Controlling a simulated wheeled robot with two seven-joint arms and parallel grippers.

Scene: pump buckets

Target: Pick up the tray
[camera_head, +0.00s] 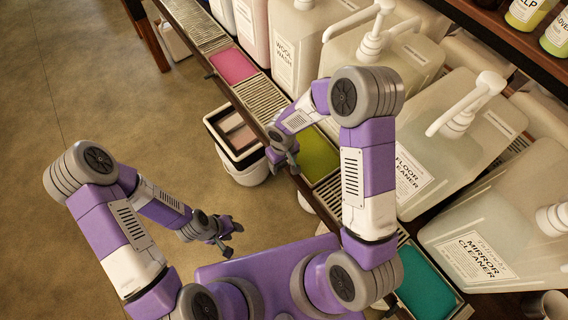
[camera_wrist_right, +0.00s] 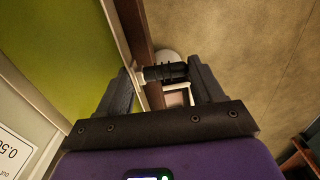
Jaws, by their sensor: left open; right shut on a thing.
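A green tray (camera_head: 316,155) sits in the slatted front ledge of the shelf, with its green surface large at the left of the right wrist view (camera_wrist_right: 45,45). My right gripper (camera_head: 283,158) is at the ledge's front edge beside this tray. In the right wrist view its fingers (camera_wrist_right: 163,85) are shut on a black ribbed handle (camera_wrist_right: 166,72) with a pale end. I cannot tell whether the handle belongs to the tray. My left gripper (camera_head: 228,231) is open and empty over the floor, away from the shelf.
A pink tray (camera_head: 233,65) and a teal tray (camera_head: 425,284) sit along the same ledge. Large pump containers (camera_head: 415,165) stand behind it. A white bucket with a dark-rimmed top (camera_head: 213,118) stands on the floor below. The floor at left is clear.

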